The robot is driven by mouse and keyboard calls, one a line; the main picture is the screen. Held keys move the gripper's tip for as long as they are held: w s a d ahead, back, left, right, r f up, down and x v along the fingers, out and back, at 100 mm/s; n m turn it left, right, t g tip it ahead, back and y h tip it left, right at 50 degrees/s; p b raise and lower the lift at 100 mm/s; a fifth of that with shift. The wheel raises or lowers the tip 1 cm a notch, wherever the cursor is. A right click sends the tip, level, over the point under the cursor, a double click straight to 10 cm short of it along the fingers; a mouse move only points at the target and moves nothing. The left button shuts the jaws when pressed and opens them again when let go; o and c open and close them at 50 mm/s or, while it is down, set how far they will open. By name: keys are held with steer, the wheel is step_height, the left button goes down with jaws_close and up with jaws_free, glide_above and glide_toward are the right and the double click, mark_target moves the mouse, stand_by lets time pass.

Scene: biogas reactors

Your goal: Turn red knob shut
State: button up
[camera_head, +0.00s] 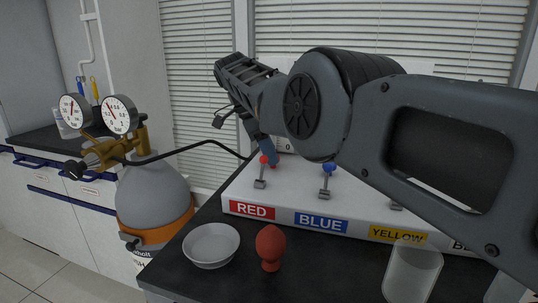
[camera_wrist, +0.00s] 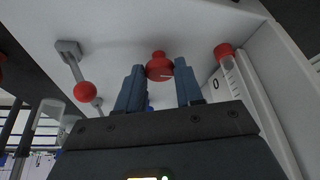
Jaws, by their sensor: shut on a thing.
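A red knob (camera_wrist: 160,66) on the white panel (camera_wrist: 150,22) sits between the two blue fingers of my gripper (camera_wrist: 158,72) in the wrist view. The fingers are shut on it, one on each side. A small white line shows on its face. In the head view my gripper (camera_head: 268,150) reaches down to the panel behind the RED label (camera_head: 251,210). There the knob is mostly hidden by my fingers. A lever with a red ball (camera_wrist: 85,92) stands beside the knob in the wrist view; it also shows in the head view (camera_head: 263,160).
A blue-tipped lever (camera_head: 328,167) stands right of the red one. A white bowl (camera_head: 211,262), a red bulb-shaped thing (camera_head: 270,242) and a clear beaker (camera_head: 412,275) stand in front of the panel. A gas cylinder with gauges (camera_head: 153,195) stands left. A red-capped tube (camera_wrist: 225,52) is near the knob.

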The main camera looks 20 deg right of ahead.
steer(key=shift+r, duration=0.1)
stand_by(0.3)
steer(key=o, duration=1)
steer(key=shift+o, duration=0.2)
